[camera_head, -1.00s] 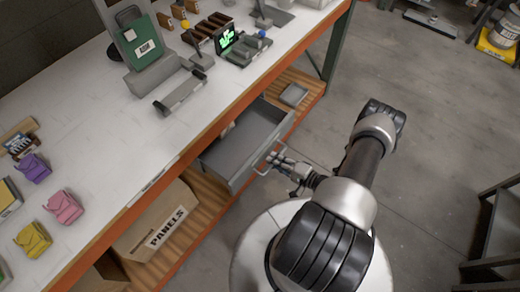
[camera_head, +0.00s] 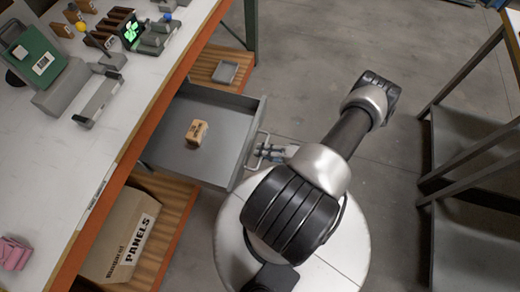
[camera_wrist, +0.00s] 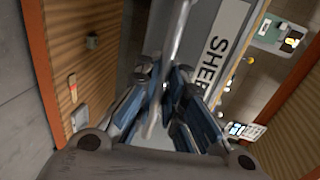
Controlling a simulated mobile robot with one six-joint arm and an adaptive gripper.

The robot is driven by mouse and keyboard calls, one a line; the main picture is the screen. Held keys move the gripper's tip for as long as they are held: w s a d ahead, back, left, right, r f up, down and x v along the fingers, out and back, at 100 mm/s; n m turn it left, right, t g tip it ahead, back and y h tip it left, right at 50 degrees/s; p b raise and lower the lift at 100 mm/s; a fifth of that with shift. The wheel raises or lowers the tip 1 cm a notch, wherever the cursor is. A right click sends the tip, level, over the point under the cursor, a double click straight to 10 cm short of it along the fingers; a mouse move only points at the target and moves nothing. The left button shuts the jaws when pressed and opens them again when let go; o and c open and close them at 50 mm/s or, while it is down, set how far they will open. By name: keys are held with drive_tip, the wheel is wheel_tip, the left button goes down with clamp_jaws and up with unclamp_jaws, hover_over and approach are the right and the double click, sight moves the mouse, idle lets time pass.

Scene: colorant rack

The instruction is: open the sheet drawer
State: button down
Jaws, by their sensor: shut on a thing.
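The sheet drawer (camera_head: 222,122) is a grey metal drawer under the workbench, and it stands pulled well out. A small tan block with dark print (camera_head: 196,133) lies inside it. My gripper (camera_head: 268,150) is at the drawer's front, at its bar handle (camera_head: 258,143). In the wrist view my blue fingers (camera_wrist: 165,92) are shut on the handle bar (camera_wrist: 178,35).
A cardboard box marked PANELS (camera_head: 118,235) sits on the wooden lower shelf. A grey tray (camera_head: 226,71) lies on that shelf beyond the drawer. A dark metal rack (camera_head: 470,155) stands at the right. Grey floor lies between.

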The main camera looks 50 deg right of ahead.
drive_tip(key=shift+r, duration=0.1)
drive_tip(key=c, duration=1.7)
unclamp_jaws()
drive_tip(key=v, duration=1.2)
